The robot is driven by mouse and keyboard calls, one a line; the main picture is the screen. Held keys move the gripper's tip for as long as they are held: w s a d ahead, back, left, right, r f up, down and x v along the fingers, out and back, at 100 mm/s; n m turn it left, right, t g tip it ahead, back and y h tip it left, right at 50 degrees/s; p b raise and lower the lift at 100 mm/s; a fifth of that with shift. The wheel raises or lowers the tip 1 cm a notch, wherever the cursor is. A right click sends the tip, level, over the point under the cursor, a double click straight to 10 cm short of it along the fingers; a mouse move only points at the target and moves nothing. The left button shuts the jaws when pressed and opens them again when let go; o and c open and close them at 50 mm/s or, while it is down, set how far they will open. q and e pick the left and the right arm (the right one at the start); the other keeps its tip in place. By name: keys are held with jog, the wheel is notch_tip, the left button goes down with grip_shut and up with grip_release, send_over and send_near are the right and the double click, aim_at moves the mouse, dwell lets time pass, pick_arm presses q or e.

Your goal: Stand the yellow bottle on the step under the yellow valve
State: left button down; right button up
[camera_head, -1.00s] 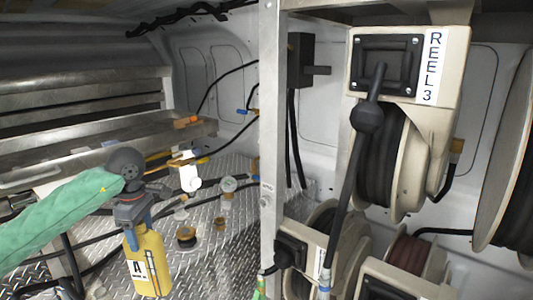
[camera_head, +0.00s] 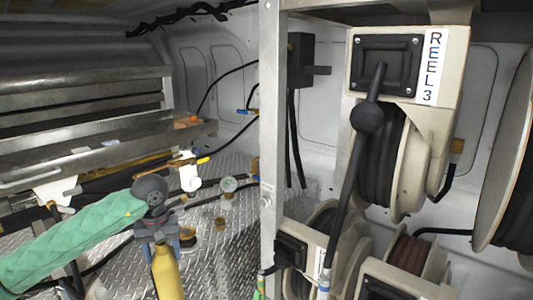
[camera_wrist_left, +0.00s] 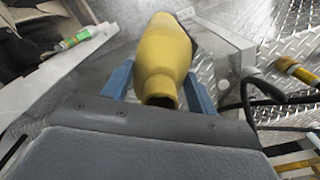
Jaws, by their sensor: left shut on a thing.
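The yellow bottle (camera_head: 166,274) hangs below my left gripper (camera_head: 160,245) in the head view, near the bottom edge, with its lower part cut off. My left gripper is shut on the bottle near its top. In the left wrist view the bottle (camera_wrist_left: 163,60) lies between the two blue fingers. A small yellow-handled fitting (camera_head: 203,160) shows at the back of the tread-plate floor; I cannot tell whether it is the yellow valve. The step cannot be made out. My right gripper is not in view.
A metal post (camera_head: 272,130) stands right of the bottle. Hose reels, one marked REEL 3 (camera_head: 390,150), fill the right side. Gauges and brown fittings (camera_head: 221,223) stand on the tread plate (camera_head: 215,265). A steel shelf (camera_head: 90,155) runs along the left.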

aim_at(176, 276)
pick_arm(q)
jog(key=d+f, duration=0.1)
jog(key=f, duration=0.1)
jog(key=s+d+f+m, duration=0.1)
jog(key=f, duration=0.1)
jog(key=s+d+f+m, duration=0.1)
jog(key=f, duration=0.1)
jog(key=shift+d+f, duration=0.2)
jog(key=s+d+f+m, duration=0.1)
jog(key=s+d+f, duration=0.3)
jog(key=f, duration=0.5)
jog(key=shift+s+d+f, duration=0.15)
jog(key=shift+s, duration=0.8)
